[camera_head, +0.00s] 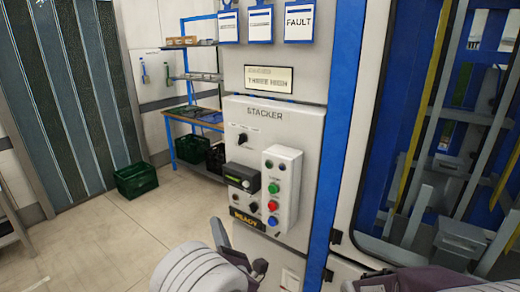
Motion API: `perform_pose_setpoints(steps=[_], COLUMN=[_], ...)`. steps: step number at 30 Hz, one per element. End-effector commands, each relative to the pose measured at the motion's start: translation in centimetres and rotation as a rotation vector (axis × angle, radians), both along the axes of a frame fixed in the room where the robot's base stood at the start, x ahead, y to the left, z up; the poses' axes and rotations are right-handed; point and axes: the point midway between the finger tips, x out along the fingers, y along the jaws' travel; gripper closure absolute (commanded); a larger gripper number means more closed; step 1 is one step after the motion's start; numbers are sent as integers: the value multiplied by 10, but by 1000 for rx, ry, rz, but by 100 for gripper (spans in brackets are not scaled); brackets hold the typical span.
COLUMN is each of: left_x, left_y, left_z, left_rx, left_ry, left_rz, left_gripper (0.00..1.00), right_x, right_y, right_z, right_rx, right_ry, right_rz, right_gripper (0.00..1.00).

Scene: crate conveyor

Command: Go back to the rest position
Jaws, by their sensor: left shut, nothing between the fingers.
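My left gripper (257,266) shows at the bottom centre, at the end of my white and grey arm. It is shut and empty. It is in front of and below the stacker control panel (240,140), apart from it as far as I can tell. The panel has a black selector switch, a small box with a green display, and a grey button box (283,165) with green, red and blue buttons.
A blue-framed machine bay (345,130) with yellow and grey bars is at the right, behind a clear panel. A blue shelf rack (175,100) with trays stands behind. A green crate (136,179) is on the floor, left.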

Motion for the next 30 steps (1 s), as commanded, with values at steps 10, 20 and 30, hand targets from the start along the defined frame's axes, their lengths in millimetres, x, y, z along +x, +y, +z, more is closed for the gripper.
perform_pose_setpoints(steps=[10, 20, 30], left_x=[-156, -254, -201], left_y=[258, 122, 76], left_z=[-44, -192, -199], left_rx=[-699, -2069, 1823], left_ry=[-65, -1049, 1366], left_rz=[973, 1838, -1543], left_gripper=[100, 100, 100], right_x=[0, 0, 0], right_y=[0, 0, 0], right_z=[0, 0, 0], right_rx=[0, 0, 0], right_ry=[0, 0, 0], right_rz=[0, 0, 0], right_gripper=[45, 45, 45])
